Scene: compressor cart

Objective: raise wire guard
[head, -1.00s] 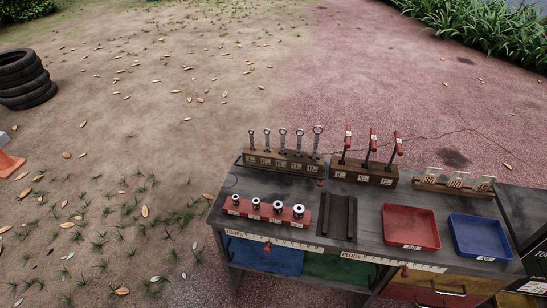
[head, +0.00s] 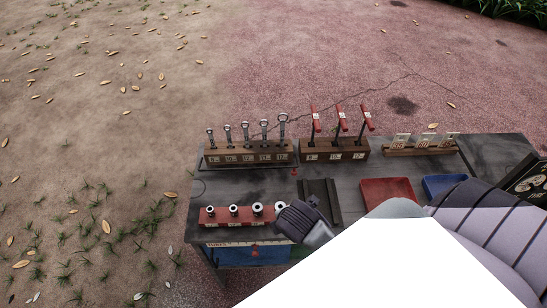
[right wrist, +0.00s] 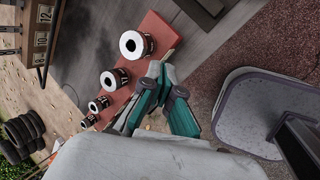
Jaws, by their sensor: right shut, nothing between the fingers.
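I cannot make out a wire guard in either view. My right gripper (right wrist: 163,92) is shut and empty in the right wrist view. Its teal fingers show beside the large-socket end of the red socket rack (right wrist: 153,40); I cannot tell whether they touch it. In the head view my right arm comes in from the lower right, and its dark end is by the right end of the red rack (head: 222,222). The fingers cannot be made out there. My left gripper is not in view.
The grey bench (head: 235,184) carries a wrench rack (head: 245,155), a block with red-handled tools (head: 333,150), a card holder (head: 420,148), a dark slotted block (head: 318,188), a red tray (head: 385,190) and a blue tray (head: 445,184). My right arm hides the front right.

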